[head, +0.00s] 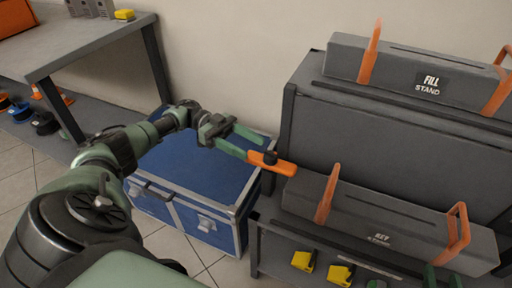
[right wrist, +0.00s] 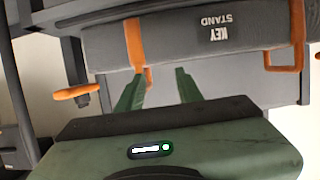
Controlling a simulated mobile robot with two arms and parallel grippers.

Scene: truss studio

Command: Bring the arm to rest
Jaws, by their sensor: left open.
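My left arm reaches in from the left in the head view. Its left gripper (head: 254,150) is open, with its two green fingers apart above the blue case and nothing seen between them. The tip of the lower finger appears close to an orange handle (head: 285,167) with a dark knob; I cannot tell whether they touch. My right gripper (head: 442,279) shows only its green fingertips at the bottom right edge. In the right wrist view its fingers (right wrist: 160,82) are apart and empty, in front of the grey bag marked KEY STAND (right wrist: 190,45).
A blue case (head: 195,170) with metal edges stands on the tiled floor. A dark rack on the right holds a grey bag marked FILL STAND (head: 400,75) above the KEY STAND bag (head: 365,212). Yellow items (head: 304,260) lie below. A grey table (head: 70,45) stands at upper left.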

